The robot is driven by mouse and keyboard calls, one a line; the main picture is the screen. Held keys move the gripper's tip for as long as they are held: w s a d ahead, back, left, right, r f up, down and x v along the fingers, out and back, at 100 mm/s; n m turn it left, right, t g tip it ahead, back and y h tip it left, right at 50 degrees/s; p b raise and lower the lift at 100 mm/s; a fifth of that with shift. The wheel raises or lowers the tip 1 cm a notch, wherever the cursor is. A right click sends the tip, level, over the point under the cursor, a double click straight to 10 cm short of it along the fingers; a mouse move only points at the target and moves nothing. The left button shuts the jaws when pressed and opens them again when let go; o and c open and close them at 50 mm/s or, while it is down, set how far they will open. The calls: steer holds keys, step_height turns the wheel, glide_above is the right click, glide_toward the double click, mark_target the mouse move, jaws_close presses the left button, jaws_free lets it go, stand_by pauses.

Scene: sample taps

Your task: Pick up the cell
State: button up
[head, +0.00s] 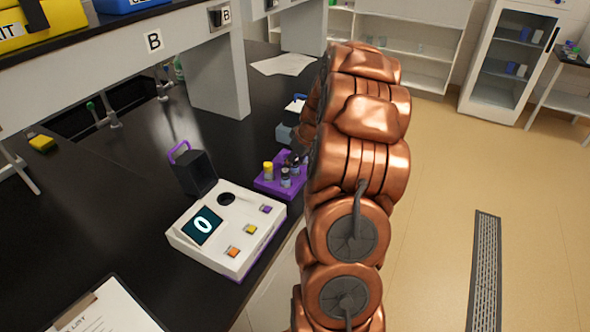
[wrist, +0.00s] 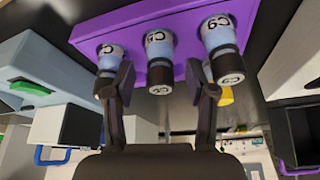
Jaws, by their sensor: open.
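A purple rack (head: 262,186) stands on the black bench, beside the white device, with small vials in it. The wrist view shows the rack (wrist: 115,24) close up with three dark-capped vials: a left one (wrist: 110,58), a middle one (wrist: 159,48) and a right one labelled C9 (wrist: 216,38). Which of them is the cell I cannot tell. My gripper (wrist: 159,82) is open, its fingers apart on either side of the middle vial, with no clear grip on it. A yellow-capped vial (head: 268,170) also stands there.
The white device (head: 228,230) has a screen reading 0, a round hole and an open dark lid (head: 194,173) with a purple handle. A clipboard (head: 105,310) lies at the front left. A shelf frame overhangs the bench's back.

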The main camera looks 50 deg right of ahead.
steer(key=c, duration=1)
steer(key=shift+r, duration=0.15)
